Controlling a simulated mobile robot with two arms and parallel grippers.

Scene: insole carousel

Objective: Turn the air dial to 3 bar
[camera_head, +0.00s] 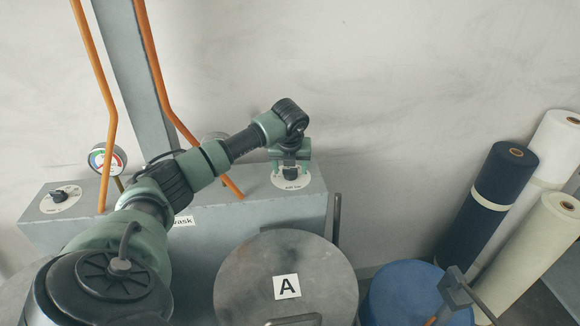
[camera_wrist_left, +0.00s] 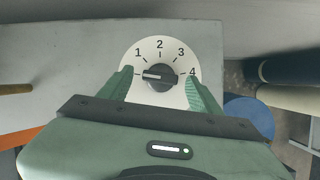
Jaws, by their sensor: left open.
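The air dial (camera_head: 292,181) is a round white plate with a black knob on the right part of the grey cabinet top. In the left wrist view, the dial (camera_wrist_left: 160,52) shows the numbers 1 to 4. Its knob (camera_wrist_left: 160,78) has a white mark pointing left, below the 1; the plate there is partly hidden by a finger. My left gripper (camera_head: 290,162) is above the dial, pointing down. In the left wrist view, its open green fingers (camera_wrist_left: 160,88) stand on either side of the knob, with gaps. My right gripper is not in view.
A second dial (camera_head: 60,198) and a round gauge (camera_head: 108,159) are at the cabinet's left. Orange pipes (camera_head: 160,85) rise behind my arm. A round lid marked A (camera_head: 285,258) is in front. A blue drum (camera_head: 400,297) and rolls (camera_head: 507,170) stand to the right.

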